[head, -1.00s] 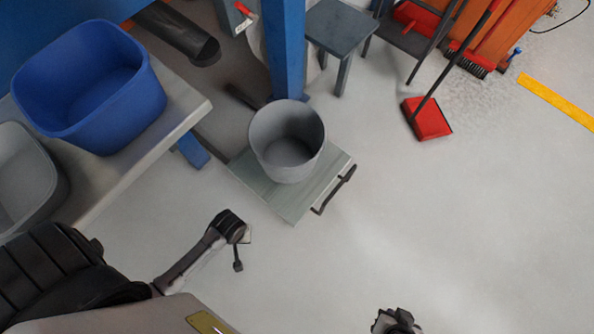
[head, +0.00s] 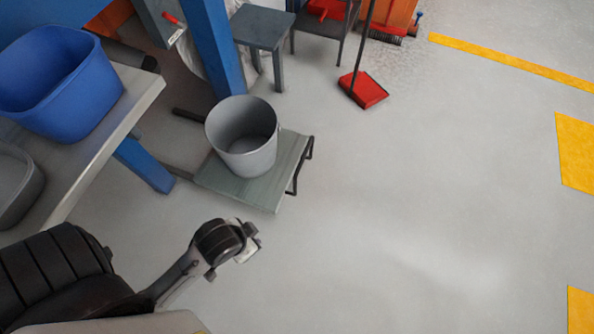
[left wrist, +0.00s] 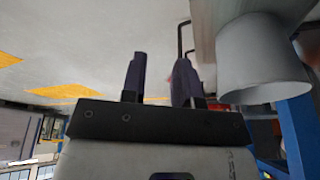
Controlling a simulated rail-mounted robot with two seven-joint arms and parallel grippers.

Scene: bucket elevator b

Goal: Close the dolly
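The dolly (head: 225,187) is a flat grey-green platform on the floor, with a dark handle (head: 303,165) along its right edge. A grey bucket (head: 243,140) stands upright on it. The platform lies out in front of the blue post, and dark rails show behind it. My left gripper (head: 247,245) is in front of the dolly, apart from its handle. In the left wrist view my left gripper (left wrist: 160,78) has its two fingers apart with nothing between them. The bucket (left wrist: 262,65) and the dark handle (left wrist: 181,38) show to the right there. My right gripper is out of view.
A grey bench (head: 95,150) with a blue tub (head: 62,85) and a grey tub (head: 15,185) stands at left. A blue post (head: 213,50) rises behind the bucket. A stool (head: 262,28) and red dustpan (head: 364,90) are behind. The floor at right is clear.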

